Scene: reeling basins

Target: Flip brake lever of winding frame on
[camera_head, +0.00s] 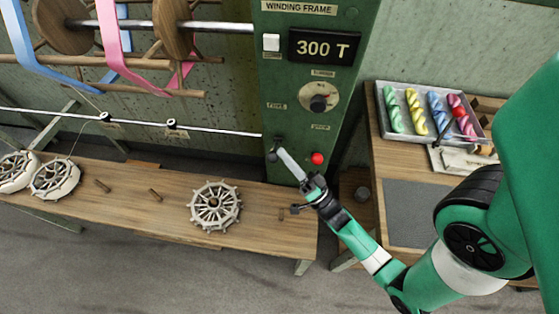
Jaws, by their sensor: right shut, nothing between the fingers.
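The green winding frame (315,90) stands in the middle, with a sign, a "300 T" display (324,47) and a round dial (318,97). Low on its left side is a small dark lever with a rounded knob (272,157), which looks like the brake lever. My right gripper (281,152) comes from the lower right. Its pale fingers are shut and empty, with their tips right beside the lever knob; I cannot tell whether they touch it. The lever's exact setting is hard to read. My left gripper is not in view.
A red knob (317,158) sits just right of my fingers. A wooden bench (130,212) with spoked wheels (214,206) lies below left. A thin rod (210,128) runs toward the frame. A tray (440,143) of coloured skeins is on the right table (385,165).

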